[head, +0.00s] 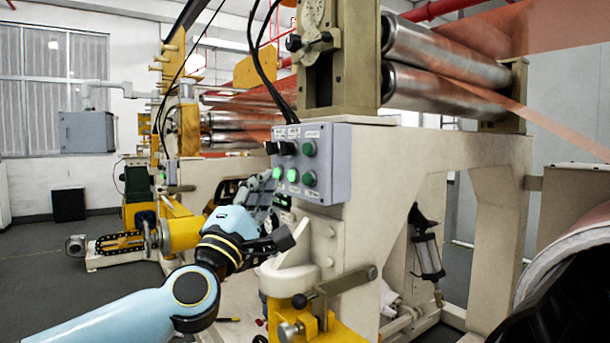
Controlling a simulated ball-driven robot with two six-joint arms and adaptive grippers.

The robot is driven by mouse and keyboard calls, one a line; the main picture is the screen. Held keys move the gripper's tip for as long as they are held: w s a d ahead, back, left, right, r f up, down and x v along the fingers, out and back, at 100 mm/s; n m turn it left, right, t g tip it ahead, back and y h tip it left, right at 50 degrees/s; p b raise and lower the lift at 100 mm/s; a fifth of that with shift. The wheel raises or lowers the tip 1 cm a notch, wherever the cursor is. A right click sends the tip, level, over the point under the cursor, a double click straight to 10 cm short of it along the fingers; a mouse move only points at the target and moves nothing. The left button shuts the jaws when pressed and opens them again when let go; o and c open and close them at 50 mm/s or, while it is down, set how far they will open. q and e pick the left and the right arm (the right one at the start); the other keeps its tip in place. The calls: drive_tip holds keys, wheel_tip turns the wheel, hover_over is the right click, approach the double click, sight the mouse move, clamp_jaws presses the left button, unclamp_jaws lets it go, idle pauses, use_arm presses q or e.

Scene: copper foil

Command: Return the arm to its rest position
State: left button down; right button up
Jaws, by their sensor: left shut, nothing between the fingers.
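My left arm (135,312), light blue with dark joints, comes in from the lower left. My left gripper (286,238) is dark grey, shut and empty. In the picture it sits just below the grey control box (322,165) and in front of the cream machine frame (465,150). I cannot tell whether it touches the frame. My right gripper is not in view.
The control box has green and black buttons. A yellow bracket with a lever (340,285) stands just below and right of my left gripper. Steel rollers (445,65) carry copper foil (560,28) above. Open dark floor (45,270) lies at the left.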

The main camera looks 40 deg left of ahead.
use_arm(q)
drive_tip(key=shift+s, duration=0.35)
idle(0.3)
